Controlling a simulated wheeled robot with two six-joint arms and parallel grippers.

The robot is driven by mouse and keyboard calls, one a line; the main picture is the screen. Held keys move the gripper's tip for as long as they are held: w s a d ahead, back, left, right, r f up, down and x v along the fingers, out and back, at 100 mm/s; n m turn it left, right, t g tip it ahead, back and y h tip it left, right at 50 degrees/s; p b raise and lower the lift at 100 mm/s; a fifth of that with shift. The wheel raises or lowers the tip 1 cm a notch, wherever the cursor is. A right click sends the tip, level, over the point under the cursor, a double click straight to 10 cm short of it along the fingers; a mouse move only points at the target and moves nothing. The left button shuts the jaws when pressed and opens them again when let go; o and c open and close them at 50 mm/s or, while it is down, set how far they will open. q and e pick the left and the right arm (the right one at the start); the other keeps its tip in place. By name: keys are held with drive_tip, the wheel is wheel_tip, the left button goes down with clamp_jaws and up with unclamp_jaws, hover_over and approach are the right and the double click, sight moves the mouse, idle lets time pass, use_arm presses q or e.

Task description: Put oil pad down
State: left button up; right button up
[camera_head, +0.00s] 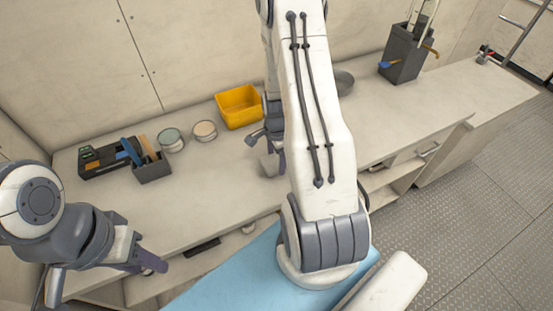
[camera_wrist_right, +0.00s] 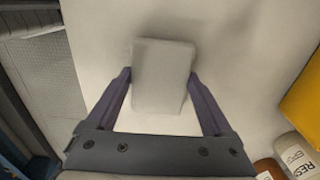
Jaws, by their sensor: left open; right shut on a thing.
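The oil pad (camera_wrist_right: 162,78) is a pale grey-white block between the fingers of my right gripper (camera_wrist_right: 163,90) in the right wrist view. The gripper is shut on it, one finger along each side. In the head view my right gripper (camera_head: 272,150) is over the bench top, partly hidden behind my own arm. My left gripper (camera_head: 155,264) is open and empty at the lower left, by the bench's front edge.
On the bench (camera_head: 215,185) stand a yellow bin (camera_head: 240,107), two round cans (camera_head: 205,131) (camera_head: 171,140), and dark tool holders (camera_head: 152,168) at the left. A dark bucket-like holder (camera_head: 402,55) stands at the back right. Bare bench lies in front of the cans.

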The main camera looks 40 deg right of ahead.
drive_tip(key=shift+f, duration=0.55)
drive_tip(key=shift+f, duration=0.2)
drive_tip(key=o, duration=1.2)
